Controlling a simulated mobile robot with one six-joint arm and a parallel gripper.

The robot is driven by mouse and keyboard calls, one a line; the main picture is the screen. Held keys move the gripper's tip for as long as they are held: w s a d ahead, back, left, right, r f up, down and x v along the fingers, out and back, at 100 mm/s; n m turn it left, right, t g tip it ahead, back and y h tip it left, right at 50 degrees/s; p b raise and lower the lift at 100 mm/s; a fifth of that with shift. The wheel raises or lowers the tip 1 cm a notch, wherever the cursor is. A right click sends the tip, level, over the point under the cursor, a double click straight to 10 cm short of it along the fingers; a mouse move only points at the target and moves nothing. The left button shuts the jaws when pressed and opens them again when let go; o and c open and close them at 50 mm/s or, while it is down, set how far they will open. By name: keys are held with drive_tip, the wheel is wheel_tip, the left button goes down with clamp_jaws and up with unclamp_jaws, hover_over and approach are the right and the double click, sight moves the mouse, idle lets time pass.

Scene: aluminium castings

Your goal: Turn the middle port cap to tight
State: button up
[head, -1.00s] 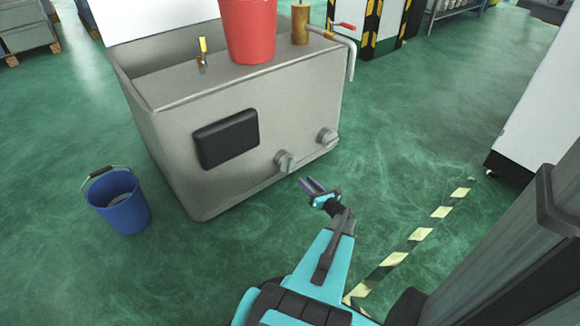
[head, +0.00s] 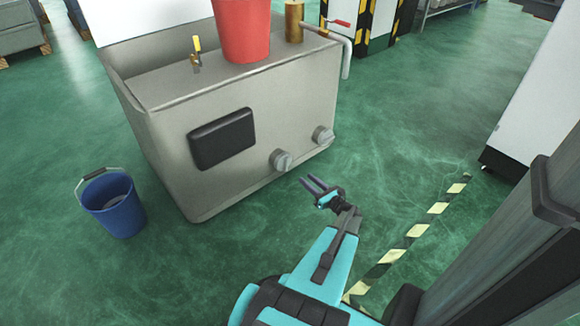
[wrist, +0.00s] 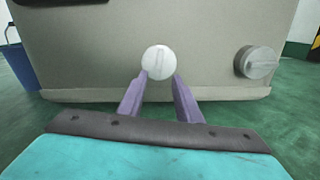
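Two round grey caps stick out low on the front of the metal tank (head: 240,170). The left one of the two (head: 281,160) sits right of the black panel; in the wrist view this cap (wrist: 159,60) faces me with a near-upright ridge. The other cap (head: 322,136) is further right, and shows at the right in the wrist view (wrist: 257,62). Only two caps show, so I cannot tell for certain which is the middle one. My gripper (head: 310,184) is open and empty, short of the tank. Its purple fingers point at the left cap.
A black panel (head: 222,139) is on the tank front. A red bucket (head: 242,30) and a bent pipe with a red lever (head: 345,45) are on top. A blue bucket (head: 113,205) stands on the floor at left.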

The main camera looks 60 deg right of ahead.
sight(284, 163)
drive_tip(key=b+x, duration=0.3)
drive_tip(key=x, duration=0.9)
drive_tip(key=shift+w, duration=0.2)
clamp_jaws()
drive_tip(key=shift+d, duration=0.15)
